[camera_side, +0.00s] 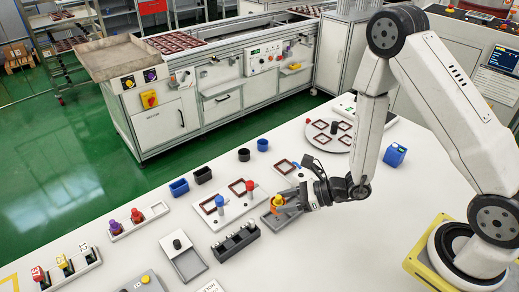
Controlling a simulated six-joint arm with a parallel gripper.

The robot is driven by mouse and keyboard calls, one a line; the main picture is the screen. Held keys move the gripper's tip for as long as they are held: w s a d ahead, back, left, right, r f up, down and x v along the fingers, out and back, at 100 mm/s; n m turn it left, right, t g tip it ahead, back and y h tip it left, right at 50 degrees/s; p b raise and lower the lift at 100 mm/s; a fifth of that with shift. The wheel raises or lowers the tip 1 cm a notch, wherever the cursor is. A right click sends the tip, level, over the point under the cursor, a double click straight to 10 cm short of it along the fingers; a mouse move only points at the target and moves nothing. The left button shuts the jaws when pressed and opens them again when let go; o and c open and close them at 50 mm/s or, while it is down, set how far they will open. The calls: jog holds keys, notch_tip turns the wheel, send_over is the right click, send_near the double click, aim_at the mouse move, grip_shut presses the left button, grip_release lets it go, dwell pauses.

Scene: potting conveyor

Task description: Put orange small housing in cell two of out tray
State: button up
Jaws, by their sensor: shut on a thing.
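My gripper (288,200) reaches in from the right, low over the white table. Its jaws are shut on the small orange housing (275,211), which has a yellow top. The housing is at a grey flat tray (289,219); I cannot tell whether it touches it. The black fingers partly hide the housing. No label that I can read marks the out tray. A narrow light tray (139,223) at the left holds a purple part and a red part, with one bare cell at its right end. A labelled tray (70,272) stands at the lower left.
A white plate (207,206) with brown square frames, a blue peg and a red peg lies left of my gripper. A dark slotted block (236,241) stands in front. Blue (179,187) and black (203,175) cups stand behind. A blue box (394,155) is at the right.

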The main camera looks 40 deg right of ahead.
aim_at(285, 219)
jog(key=shift+f, duration=1.85)
jog(key=o, duration=1.2)
jog(key=shift+f, duration=0.15)
jog(key=shift+s+d+r, duration=0.1)
jog(key=shift+d+r, duration=0.05)
jog(key=shift+r, duration=0.1)
jog(key=shift+v, duration=5.85)
